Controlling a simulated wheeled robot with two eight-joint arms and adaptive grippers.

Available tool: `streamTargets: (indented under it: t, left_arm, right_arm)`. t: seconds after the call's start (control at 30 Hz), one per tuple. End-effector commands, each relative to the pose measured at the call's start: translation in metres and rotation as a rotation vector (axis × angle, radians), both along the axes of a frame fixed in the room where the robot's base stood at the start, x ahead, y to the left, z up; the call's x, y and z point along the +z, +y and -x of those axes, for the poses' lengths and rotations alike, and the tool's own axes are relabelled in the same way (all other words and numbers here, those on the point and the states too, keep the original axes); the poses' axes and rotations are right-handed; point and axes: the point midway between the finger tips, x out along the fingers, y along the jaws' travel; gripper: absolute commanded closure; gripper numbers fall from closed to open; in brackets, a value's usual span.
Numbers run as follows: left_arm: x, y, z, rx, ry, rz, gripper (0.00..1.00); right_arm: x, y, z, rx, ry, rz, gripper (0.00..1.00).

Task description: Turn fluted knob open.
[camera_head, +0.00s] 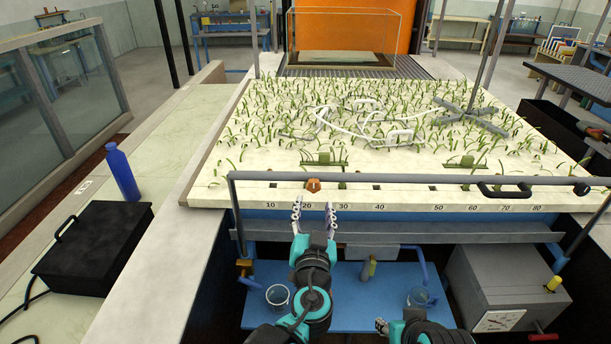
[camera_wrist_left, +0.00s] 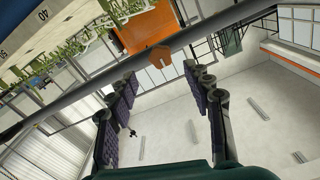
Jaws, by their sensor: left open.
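The fluted knob (camera_head: 313,185) is small and orange-brown. It sits by the front rail at the near edge of the cream planted bed, close to the printed scale. My left gripper (camera_head: 313,212) is open and empty just in front of the knob, its two fingers spread and pointing at it. In the left wrist view the knob (camera_wrist_left: 158,56) shows beyond and between the fingertips of the left gripper (camera_wrist_left: 160,80), apart from them. My right gripper (camera_head: 381,325) is low at the bottom edge, mostly hidden by its own arm.
A grey rail (camera_head: 400,179) runs along the bed's front. A blue bottle (camera_head: 122,172) and a black case (camera_head: 95,245) stand left.

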Motion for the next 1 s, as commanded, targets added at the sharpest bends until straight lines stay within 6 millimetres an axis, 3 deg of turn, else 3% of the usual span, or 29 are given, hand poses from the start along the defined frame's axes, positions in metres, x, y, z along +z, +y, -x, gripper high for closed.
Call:
streamTargets:
  t: [0.4,0.8,0.87,1.0]
  left_arm:
    - [-0.002,0.002,-0.063,0.005,0.001,0.0,0.49]
    - [-0.001,0.002,-0.073,0.003,0.001,0.0,0.49]
    - [-0.001,0.002,-0.073,0.003,0.001,0.0,0.62]
    - [-0.001,0.002,-0.073,0.003,0.001,0.0,0.99]
  right_arm:
    - [-0.019,0.0,0.0,0.0,0.0,0.0,0.6]
    - [-0.02,0.0,0.0,0.0,0.0,0.0,0.6]
    - [-0.02,0.0,0.0,0.0,0.0,0.0,0.6]
    - [-0.02,0.0,0.0,0.0,0.0,0.0,0.6]
